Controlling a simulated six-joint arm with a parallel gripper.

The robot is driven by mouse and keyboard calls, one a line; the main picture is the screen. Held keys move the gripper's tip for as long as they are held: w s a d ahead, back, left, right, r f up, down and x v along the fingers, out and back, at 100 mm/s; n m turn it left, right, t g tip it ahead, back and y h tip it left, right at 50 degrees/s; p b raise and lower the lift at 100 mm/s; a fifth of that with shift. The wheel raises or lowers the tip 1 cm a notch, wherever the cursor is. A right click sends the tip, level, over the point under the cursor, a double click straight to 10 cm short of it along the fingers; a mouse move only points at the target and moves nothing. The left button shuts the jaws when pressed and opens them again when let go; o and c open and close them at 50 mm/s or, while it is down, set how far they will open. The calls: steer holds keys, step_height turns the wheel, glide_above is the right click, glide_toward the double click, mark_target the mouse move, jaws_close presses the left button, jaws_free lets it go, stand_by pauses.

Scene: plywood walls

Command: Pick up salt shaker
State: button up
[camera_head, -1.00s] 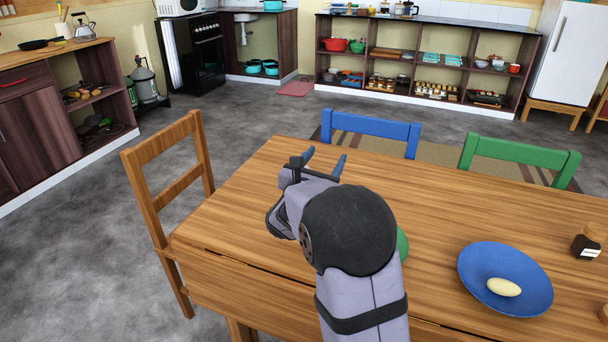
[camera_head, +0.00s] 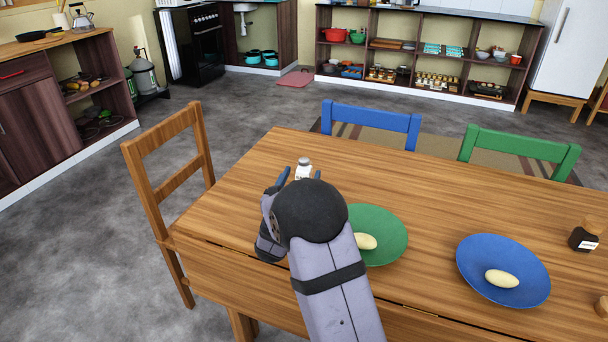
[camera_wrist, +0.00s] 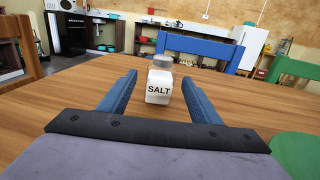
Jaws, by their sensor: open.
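The salt shaker (camera_wrist: 158,86) is a white jar with a grey cap and the word SALT on its front. It stands upright on the wooden table (camera_head: 440,200). In the head view the shaker (camera_head: 303,169) shows just beyond my gripper, its lower part hidden behind my arm. My gripper (camera_wrist: 160,84) is open in the wrist view, with one blue finger on each side of the shaker near the fingertips. Gaps show between the shaker and both fingers. In the head view my gripper (camera_head: 299,174) is low over the table and partly hidden by my wrist.
A green plate (camera_head: 385,240) with a pale oval item lies right of my arm. A blue plate (camera_head: 480,255) with a similar item is farther right, near a dark labelled jar (camera_head: 584,237). Chairs stand around the table. The tabletop beyond the shaker is clear.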

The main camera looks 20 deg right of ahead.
steer(key=shift+x, duration=0.8)
steer(key=shift+w+r, duration=0.1)
steer(key=shift+r, duration=0.1)
steer(key=shift+x, duration=2.85)
steer(key=c, duration=1.2)
